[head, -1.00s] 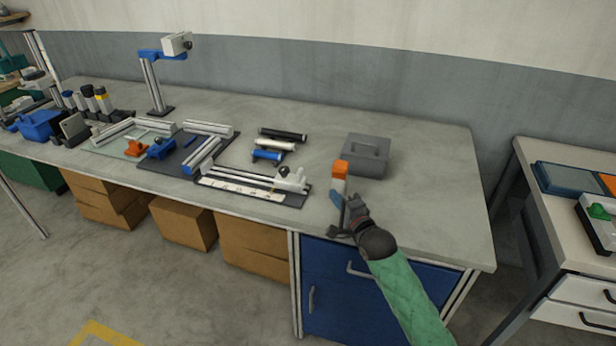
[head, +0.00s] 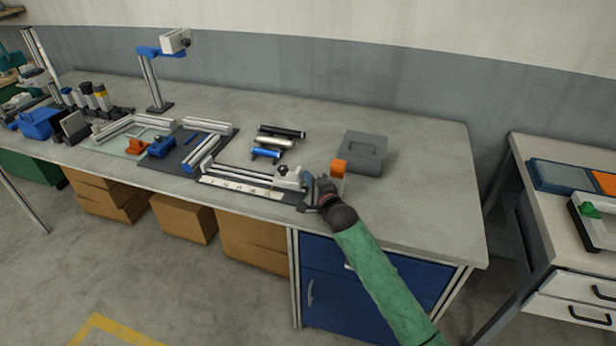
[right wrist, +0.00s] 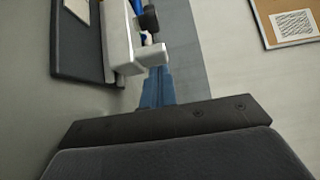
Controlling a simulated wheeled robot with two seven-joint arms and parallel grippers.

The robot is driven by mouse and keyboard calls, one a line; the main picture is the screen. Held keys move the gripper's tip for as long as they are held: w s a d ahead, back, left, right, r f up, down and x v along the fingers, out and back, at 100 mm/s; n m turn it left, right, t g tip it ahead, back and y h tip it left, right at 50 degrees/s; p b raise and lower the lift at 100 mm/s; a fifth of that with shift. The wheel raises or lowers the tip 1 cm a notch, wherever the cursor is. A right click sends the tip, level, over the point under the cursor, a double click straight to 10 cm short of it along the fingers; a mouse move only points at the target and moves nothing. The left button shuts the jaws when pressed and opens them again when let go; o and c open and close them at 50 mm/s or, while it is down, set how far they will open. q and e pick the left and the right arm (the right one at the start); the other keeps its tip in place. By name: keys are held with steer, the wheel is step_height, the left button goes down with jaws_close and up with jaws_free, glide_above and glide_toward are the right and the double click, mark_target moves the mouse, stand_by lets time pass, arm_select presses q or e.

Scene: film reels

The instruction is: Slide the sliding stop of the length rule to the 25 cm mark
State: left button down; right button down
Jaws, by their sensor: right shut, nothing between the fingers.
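The length rule (head: 240,186) lies near the front edge of the bench, a pale scale strip beside a rail on a dark base. Its sliding stop (head: 287,177), a whitish block with a dark knob, sits toward the right end of the rail. In the right wrist view the stop (right wrist: 120,42) is just ahead of the fingers. My right gripper (head: 307,184) is shut and empty at the right side of the stop; its blue fingers show in the right wrist view (right wrist: 157,88). I cannot tell whether they touch the stop. The marks are too small to read. My left gripper is out of view.
An orange-topped block (head: 339,166) stands close behind my right gripper, partly hidden. A grey box (head: 363,152) is farther back. Dark, silver and blue rollers (head: 270,143) lie behind the rule. The bench's right end is clear.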

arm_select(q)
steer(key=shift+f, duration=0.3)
arm_select(e)
steer(key=shift+a, duration=0.15)
steer(key=shift+a, duration=0.1)
steer(key=shift+w+a, duration=0.1)
steer(key=shift+a, duration=0.05)
steer(key=shift+w+a, duration=0.15)
steer(key=shift+a, duration=0.2)
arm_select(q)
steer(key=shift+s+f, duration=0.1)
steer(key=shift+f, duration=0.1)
arm_select(e)
steer(key=shift+d, duration=0.1)
